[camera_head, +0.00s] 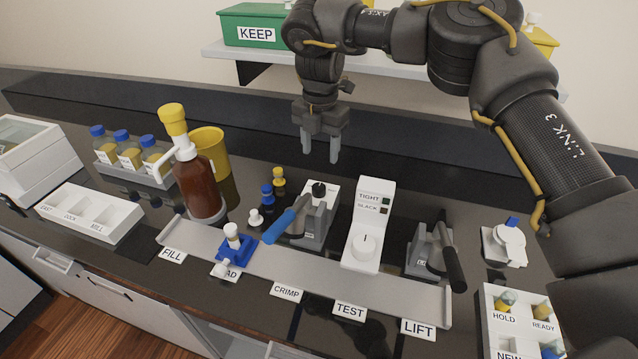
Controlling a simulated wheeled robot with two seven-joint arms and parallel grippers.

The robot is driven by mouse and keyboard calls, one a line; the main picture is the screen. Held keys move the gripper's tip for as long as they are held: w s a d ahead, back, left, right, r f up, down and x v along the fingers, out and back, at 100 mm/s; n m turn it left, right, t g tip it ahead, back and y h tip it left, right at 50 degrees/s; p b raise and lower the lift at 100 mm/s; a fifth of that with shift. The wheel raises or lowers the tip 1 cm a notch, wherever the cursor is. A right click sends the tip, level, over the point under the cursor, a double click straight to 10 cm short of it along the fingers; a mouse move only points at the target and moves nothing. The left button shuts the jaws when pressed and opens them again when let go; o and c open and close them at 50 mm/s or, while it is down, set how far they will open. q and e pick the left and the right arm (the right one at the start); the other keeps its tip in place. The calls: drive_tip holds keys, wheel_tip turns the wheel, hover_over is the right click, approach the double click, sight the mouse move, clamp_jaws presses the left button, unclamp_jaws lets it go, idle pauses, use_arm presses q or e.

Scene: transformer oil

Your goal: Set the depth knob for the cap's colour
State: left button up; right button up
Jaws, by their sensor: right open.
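The crimp station (311,222) is a grey and white press with a blue lever (283,224), behind the CRIMP label. A small black knob (319,189) sits on its top; its setting is too small to read. My right gripper (321,157) hangs above and behind this knob, open and empty, fingers down. A blue carrier (236,251) on the rail holds a small vial with a white top (232,233); I cannot tell a coloured cap on it. Blue (267,192), yellow (279,178) and white (255,217) topped pieces stand left of the press. My left gripper is not in view.
A grey rail (330,279) runs along the front. The TEST unit (368,235) with a white dial and a black-handled LIFT station (430,250) stand to the right. A brown pump bottle (197,181) stands left. A shelf (270,53) with a green KEEP bin (255,27) is behind.

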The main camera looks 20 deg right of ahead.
sight(319, 187)
drive_tip(key=f+p, duration=0.1)
drive_tip(key=f, duration=0.3)
drive_tip(key=f+p, duration=0.1)
drive_tip(key=f, duration=0.4)
drive_tip(key=shift+s+a+f+p, duration=0.1)
drive_tip(key=shift+s+a+p, duration=0.1)
drive_tip(key=shift+p, duration=0.1)
drive_tip(key=shift+f, duration=0.65)
drive_tip(key=c, duration=0.9)
drive_tip(key=shift+d, duration=0.15)
drive_tip(key=shift+c, duration=0.4)
